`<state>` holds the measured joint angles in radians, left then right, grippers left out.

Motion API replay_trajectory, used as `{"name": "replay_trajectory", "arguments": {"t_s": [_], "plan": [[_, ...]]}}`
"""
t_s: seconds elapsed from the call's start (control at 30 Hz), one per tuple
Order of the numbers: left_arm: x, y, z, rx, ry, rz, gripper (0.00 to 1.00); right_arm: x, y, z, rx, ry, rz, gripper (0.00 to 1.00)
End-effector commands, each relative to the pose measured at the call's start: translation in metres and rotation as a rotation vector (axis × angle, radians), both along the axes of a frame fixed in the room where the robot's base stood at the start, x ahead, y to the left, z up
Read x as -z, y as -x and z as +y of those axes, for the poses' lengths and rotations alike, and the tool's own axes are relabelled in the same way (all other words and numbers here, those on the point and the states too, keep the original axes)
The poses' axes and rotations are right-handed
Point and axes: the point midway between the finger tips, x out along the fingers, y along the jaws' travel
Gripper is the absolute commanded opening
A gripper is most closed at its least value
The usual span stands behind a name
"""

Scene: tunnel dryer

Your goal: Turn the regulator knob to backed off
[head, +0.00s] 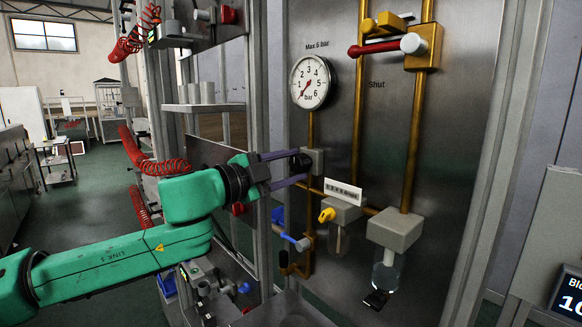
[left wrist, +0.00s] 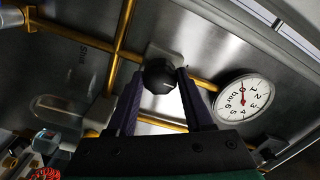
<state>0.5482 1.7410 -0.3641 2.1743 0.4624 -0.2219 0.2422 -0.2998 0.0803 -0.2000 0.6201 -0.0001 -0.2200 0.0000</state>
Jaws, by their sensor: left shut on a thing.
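The regulator knob (head: 301,162) is small, round and black, on a grey body (head: 316,161) on the metal panel. In the left wrist view the knob (left wrist: 159,76) is between my two dark fingers. My left gripper (head: 289,168) reaches it from the left and is shut on it; its fingers (left wrist: 157,92) lie either side of the knob. No mark showing the knob's turn can be made out. The round white gauge (head: 311,82), also in the left wrist view (left wrist: 243,98), has a red needle pointing near the low end. My right gripper is out of view.
A red-handled valve (head: 380,48) sits at the upper right by the "Shut" label. A yellow knob (head: 327,215), a blue-handled valve (head: 296,241) and a clear bowl (head: 385,277) are below. Brass pipes (head: 413,130) cross the panel. Red coiled hoses (head: 160,166) hang at left.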

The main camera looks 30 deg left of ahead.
Motion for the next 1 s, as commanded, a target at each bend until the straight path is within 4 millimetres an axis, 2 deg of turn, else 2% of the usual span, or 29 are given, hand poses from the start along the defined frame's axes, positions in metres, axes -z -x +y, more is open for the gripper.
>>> {"name": "replay_trajectory", "arguments": {"t_s": [0.03, 0.1, 0.4, 0.57, 0.73, 1.0], "plan": [[0.001, 0.000, 0.000, 0.001, 0.003, 0.002, 0.59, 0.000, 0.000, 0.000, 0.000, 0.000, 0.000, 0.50], [0.001, 0.000, 0.000, 0.001, 0.003, 0.002, 0.81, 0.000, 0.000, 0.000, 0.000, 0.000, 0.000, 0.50], [0.001, 0.000, 0.000, 0.001, 0.000, 0.000, 0.81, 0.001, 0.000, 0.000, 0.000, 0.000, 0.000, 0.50], [0.004, 0.008, 0.002, 0.003, -0.007, -0.003, 0.81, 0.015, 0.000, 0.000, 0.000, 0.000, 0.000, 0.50], [0.010, 0.030, 0.011, -0.005, -0.006, -0.005, 0.81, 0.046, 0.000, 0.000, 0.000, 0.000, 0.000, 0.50], [0.006, 0.091, 0.032, -0.007, -0.003, -0.003, 0.81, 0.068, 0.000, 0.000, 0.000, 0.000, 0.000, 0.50]]}}
